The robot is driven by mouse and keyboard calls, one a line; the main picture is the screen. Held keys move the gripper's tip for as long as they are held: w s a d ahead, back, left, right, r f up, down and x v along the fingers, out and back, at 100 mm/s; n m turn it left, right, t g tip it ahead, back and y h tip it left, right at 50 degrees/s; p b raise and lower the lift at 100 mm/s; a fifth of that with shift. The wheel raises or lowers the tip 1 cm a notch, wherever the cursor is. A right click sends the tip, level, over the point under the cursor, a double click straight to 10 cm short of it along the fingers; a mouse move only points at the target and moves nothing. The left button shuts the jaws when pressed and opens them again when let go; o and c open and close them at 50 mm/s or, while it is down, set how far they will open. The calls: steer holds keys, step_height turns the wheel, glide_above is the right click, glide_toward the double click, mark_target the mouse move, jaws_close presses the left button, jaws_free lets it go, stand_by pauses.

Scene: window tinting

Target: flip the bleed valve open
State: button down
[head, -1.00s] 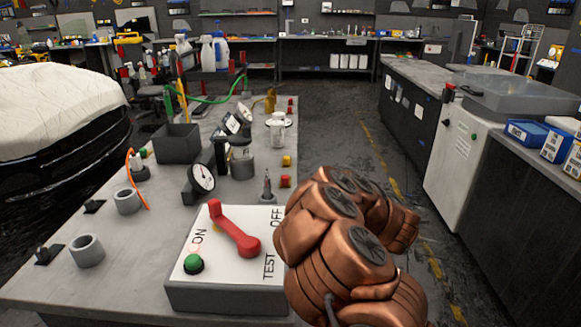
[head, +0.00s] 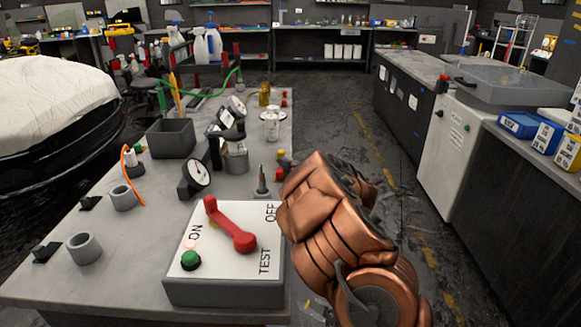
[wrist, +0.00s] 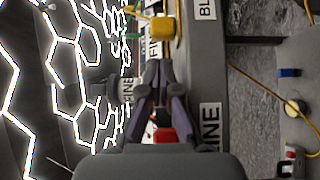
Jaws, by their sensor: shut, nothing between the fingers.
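A small yellow block (wrist: 162,28) sits in the wrist view beside a label reading "BL" (wrist: 206,8), the rest cut off; it looks like the bleed valve's handle. In the head view a small yellow piece (head: 282,154) stands at the bench's right edge, probably the same one. My gripper (wrist: 158,66) is shut and empty, its tips just short of the yellow block in the picture; I cannot tell whether they touch. A red block (wrist: 165,134) shows between the finger bases, near a "FINE" label (wrist: 210,127). In the head view my copper arm hides the gripper.
The grey bench (head: 130,255) carries a switch box with a red lever (head: 230,226), a dial gauge (head: 199,174), a pointed fitting (head: 262,182) and a dark bin (head: 171,139). A white cabinet (head: 447,150) stands at the right. The aisle floor between is clear.

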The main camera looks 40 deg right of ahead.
steer(key=shift+w+d, duration=0.65)
steer(key=shift+w, duration=0.25)
steer(key=shift+w, duration=0.1)
steer(key=shift+w+d+f, duration=0.15)
steer(key=shift+w+d, duration=0.75)
steer(key=shift+w, duration=0.25)
steer(key=shift+w+d+r, duration=0.15)
steer(key=shift+d+r, duration=0.05)
steer(key=shift+r, duration=0.1)
steer(key=shift+s+d, duration=0.15)
steer(key=shift+s, duration=0.25)
steer(key=s+d, duration=0.1)
steer(key=s, duration=1)
steer(key=shift+f, duration=0.2)
steer(key=shift+d, duration=0.1)
